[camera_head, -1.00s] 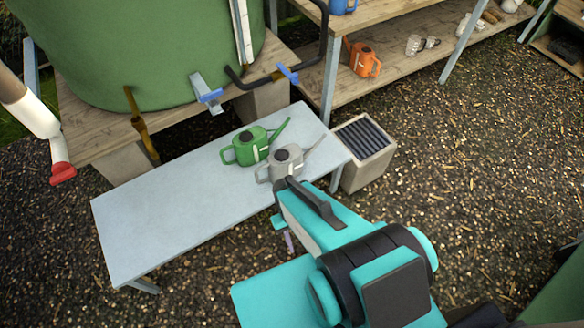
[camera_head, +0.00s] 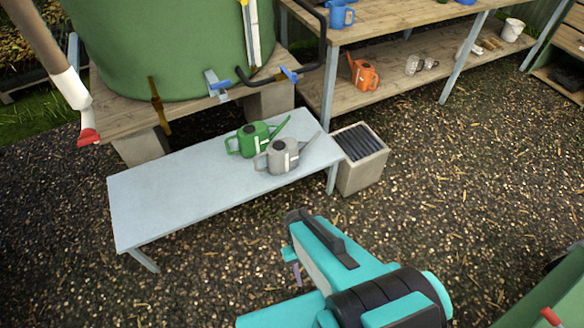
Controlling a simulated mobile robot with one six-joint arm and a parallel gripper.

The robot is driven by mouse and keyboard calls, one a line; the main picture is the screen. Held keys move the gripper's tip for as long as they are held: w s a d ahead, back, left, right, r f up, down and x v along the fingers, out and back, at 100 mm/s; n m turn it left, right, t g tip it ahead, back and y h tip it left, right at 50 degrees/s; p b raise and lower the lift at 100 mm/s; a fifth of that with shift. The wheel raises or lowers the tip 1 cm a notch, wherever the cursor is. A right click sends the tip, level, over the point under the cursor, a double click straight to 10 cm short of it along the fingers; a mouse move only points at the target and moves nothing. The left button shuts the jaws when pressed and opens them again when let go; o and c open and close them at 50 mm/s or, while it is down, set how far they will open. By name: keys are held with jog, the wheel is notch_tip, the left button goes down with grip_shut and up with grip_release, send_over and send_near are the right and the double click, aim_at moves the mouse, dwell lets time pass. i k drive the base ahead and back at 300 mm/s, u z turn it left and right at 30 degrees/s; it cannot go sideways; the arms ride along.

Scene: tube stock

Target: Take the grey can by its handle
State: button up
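The grey can (camera_head: 284,156) stands upright on the pale blue-grey bench (camera_head: 180,190) near its right end. Its spout points up to the right, and its handle (camera_head: 260,162) is on the left side. A green can (camera_head: 254,138) stands just behind it to the left, with its spout also to the right. My gripper (camera_head: 292,220) is at the tip of the teal arm, in front of the bench and apart from the grey can. Its fingers are mostly hidden by the arm, so I cannot see whether it is open.
A square planter-like box (camera_head: 360,170) with dark slats stands at the bench's right end. Behind are a large green tank (camera_head: 165,50) on a wooden platform and wooden shelves (camera_head: 390,80) with an orange can (camera_head: 362,73). The bench's left half is bare.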

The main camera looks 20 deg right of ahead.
aim_at(282, 155)
jog(key=z, duration=0.05)
jog(key=k, duration=1.25)
jog(key=u, duration=1.5)
jog(key=i, duration=1)
jog(key=u, duration=0.05)
